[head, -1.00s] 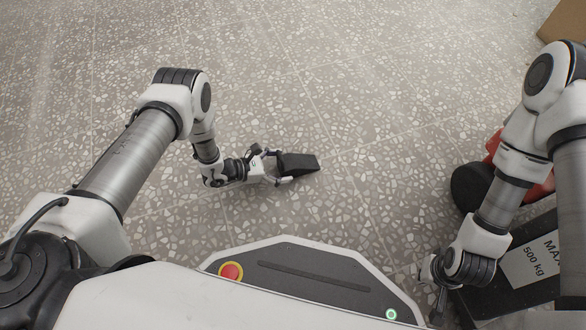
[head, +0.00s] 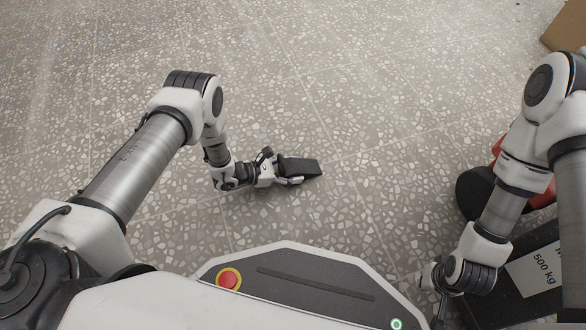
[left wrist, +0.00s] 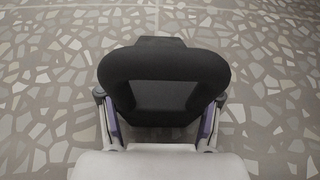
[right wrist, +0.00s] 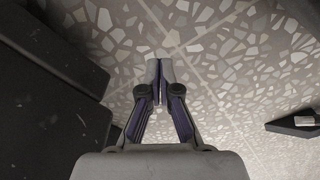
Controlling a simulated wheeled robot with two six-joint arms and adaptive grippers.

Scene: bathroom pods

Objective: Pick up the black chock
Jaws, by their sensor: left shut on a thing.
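The black chock (head: 302,167) is a dark wedge at the middle of the head view. My left gripper (head: 287,171) is at its left end and is shut on it. In the left wrist view the chock (left wrist: 165,62) shows its rounded end with a recess, between the two fingers of the left gripper (left wrist: 160,98). I cannot tell whether the chock touches the floor. My right gripper (right wrist: 159,68) points at bare floor in the right wrist view, its fingertips together with nothing between them.
A dark platform (head: 490,300) with a "500 kg" label stands at the lower right, beside a red and black object (head: 480,185). A cardboard box (head: 566,27) is at the far upper right. A dark pointed shape (right wrist: 300,122) is unclear. The speckled floor around the chock is clear.

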